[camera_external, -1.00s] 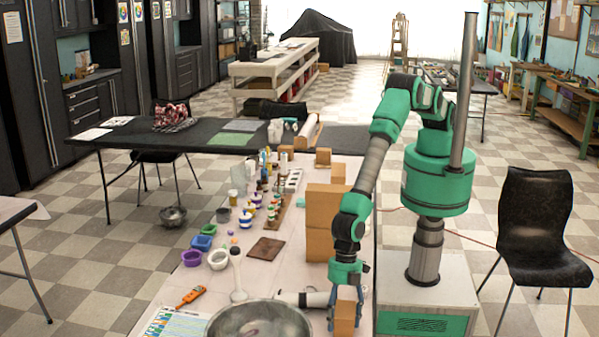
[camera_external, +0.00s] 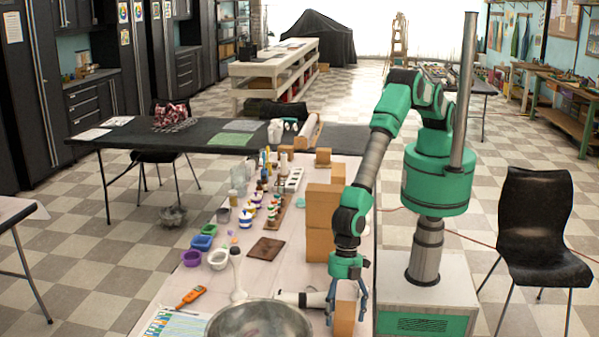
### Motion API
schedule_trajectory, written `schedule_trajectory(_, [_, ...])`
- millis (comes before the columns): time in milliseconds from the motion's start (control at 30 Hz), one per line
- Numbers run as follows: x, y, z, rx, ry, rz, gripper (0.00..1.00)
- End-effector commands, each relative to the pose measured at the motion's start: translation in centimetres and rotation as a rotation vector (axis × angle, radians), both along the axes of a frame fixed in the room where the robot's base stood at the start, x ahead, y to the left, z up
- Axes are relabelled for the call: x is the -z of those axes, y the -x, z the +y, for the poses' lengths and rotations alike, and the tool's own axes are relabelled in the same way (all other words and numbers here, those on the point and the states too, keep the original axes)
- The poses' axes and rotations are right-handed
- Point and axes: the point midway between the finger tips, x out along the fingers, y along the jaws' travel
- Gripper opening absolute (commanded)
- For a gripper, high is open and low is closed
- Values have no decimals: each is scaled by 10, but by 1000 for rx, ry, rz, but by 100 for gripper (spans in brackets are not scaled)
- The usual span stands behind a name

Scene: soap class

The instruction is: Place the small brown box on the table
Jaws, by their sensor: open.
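A small brown box (camera_external: 343,320) stands at the near right part of the light-topped table (camera_external: 278,273), close to its right edge. My gripper (camera_external: 347,312) points down over this box. Its fingers are spread, one on each side of the box, with a visible gap at least on the right. The box appears to rest on the table, though its lower end is hard to make out. Other brown boxes, large ones (camera_external: 322,207) and smaller ones (camera_external: 323,156), stand farther back on the same table.
A metal bowl (camera_external: 262,325) and a white cylinder (camera_external: 298,298) lie left of my gripper. An orange tool (camera_external: 190,297), coloured bowls (camera_external: 202,242), several bottles and a brown board (camera_external: 266,248) fill the table's left and middle. A black chair (camera_external: 540,240) stands right.

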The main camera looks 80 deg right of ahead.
Motion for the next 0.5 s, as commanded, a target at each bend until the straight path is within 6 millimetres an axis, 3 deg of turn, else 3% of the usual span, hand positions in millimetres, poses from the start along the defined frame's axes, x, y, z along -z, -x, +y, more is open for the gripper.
schedule_trajectory(500, [-67,1,-20,0,-1,-1,84])
